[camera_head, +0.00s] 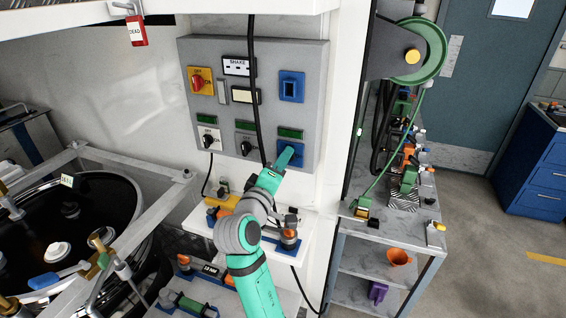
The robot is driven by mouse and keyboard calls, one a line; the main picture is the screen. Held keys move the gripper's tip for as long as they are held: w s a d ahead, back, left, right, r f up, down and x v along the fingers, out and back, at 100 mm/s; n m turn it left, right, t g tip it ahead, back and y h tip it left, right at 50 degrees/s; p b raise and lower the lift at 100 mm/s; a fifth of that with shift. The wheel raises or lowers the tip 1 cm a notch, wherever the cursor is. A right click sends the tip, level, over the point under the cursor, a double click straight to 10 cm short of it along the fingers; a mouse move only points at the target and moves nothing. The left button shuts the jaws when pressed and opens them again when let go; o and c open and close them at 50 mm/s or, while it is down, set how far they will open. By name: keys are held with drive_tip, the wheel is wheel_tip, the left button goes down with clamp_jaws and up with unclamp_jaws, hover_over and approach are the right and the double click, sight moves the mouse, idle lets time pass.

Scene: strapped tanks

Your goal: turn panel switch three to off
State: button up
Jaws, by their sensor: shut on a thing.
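The grey control panel (226,58) hangs on the white wall. Its lower row has a switch with a white plate (209,139), a switch with a grey plate (245,146) and, third from the left, a switch with a blue plate (294,149). Each has a small green display above it. My teal gripper (284,158) reaches up from below to the blue-plated switch and is shut on it. My fingers hide its knob, so its setting cannot be read. The other two show black knobs.
A black cable (253,80) hangs down the panel's front, left of my gripper. A white shelf (198,222) with small parts sits below. An open black tank (115,205) is at left. A cluttered metal rack (405,283) and green reel (432,50) are at right.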

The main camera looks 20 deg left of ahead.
drive_tip(key=shift+f+n, duration=0.2)
drive_tip(key=shift+n, duration=2)
drive_tip(key=shift+a, duration=0.1)
drive_tip(key=o, duration=1.1)
drive_tip(key=shift+c, duration=0.2)
drive_tip(key=shift+s, duration=0.15)
